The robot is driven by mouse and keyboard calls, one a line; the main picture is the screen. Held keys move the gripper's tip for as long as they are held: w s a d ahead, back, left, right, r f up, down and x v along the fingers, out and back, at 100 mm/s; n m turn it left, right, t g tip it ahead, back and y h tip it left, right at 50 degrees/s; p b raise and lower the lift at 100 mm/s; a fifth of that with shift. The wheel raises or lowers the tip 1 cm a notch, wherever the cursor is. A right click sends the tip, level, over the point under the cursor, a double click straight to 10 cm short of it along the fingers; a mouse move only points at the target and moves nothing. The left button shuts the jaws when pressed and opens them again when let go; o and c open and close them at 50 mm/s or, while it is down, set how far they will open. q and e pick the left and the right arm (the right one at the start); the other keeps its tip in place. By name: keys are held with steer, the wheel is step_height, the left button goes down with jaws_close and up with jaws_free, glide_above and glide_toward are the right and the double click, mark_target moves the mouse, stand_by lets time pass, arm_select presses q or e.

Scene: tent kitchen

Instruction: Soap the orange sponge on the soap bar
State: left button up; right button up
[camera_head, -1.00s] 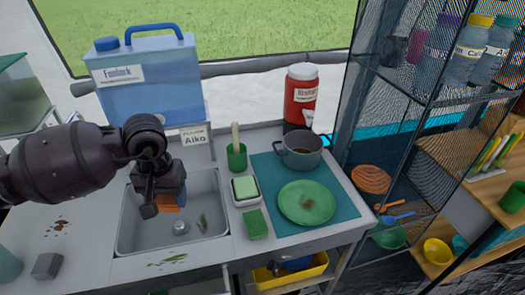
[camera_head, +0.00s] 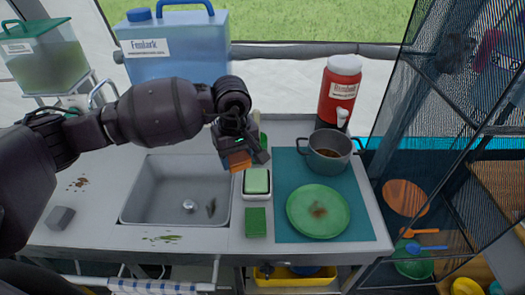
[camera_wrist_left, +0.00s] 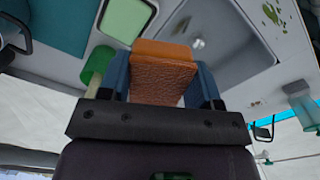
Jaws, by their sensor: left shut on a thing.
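My left gripper (camera_head: 238,152) is shut on the orange sponge (camera_head: 239,160) and holds it above the counter, near the back right corner of the sink. In the left wrist view the sponge (camera_wrist_left: 163,72) sits between the two blue fingers. The soap bar (camera_head: 257,181), pale green, lies in a white dish (camera_head: 257,196) just right of the sink. The sponge is up and to the left of it in the head view, apart from it. The soap (camera_wrist_left: 125,17) also shows in the left wrist view. My right gripper is not in view.
A green sponge (camera_head: 256,223) lies in front of the soap dish. A green plate (camera_head: 318,211) and a grey pot (camera_head: 328,152) stand on a teal mat (camera_head: 361,213) at the right. The sink (camera_head: 165,190) is at the left.

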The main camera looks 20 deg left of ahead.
arm_select(q)
steer(key=n, duration=0.2)
steer(key=w+n, duration=0.1)
steer(key=w+f+n, duration=0.1)
steer(key=n, duration=0.1)
steer(key=shift+w+d+n+b, duration=0.15)
steer(key=shift+d+n+b, duration=0.15)
steer(key=shift+d+b, duration=0.1)
steer(key=shift+w+d+f+n+b, duration=0.45)
steer(key=shift+w+f+n, duration=0.35)
steer(key=shift+n, duration=1.85)
steer(key=shift+w+d+f+n+b, duration=0.4)
steer(key=shift+w+f+n, duration=0.4)
steer(key=shift+n, duration=1.8)
steer(key=shift+w+d+f+n+b, duration=0.55)
steer(key=shift+w+n, duration=0.45)
steer(key=shift+n, duration=1.65)
step_height(320, 180, down, 3)
steer(key=shift+a+r+b, duration=0.15)
steer(key=shift+r+b, duration=0.05)
steer(key=shift+b, duration=0.35)
steer(key=shift+f, duration=0.35)
steer(key=shift+f+b, duration=0.35)
steer(key=shift+b, duration=0.05)
steer(key=shift+f, duration=0.4)
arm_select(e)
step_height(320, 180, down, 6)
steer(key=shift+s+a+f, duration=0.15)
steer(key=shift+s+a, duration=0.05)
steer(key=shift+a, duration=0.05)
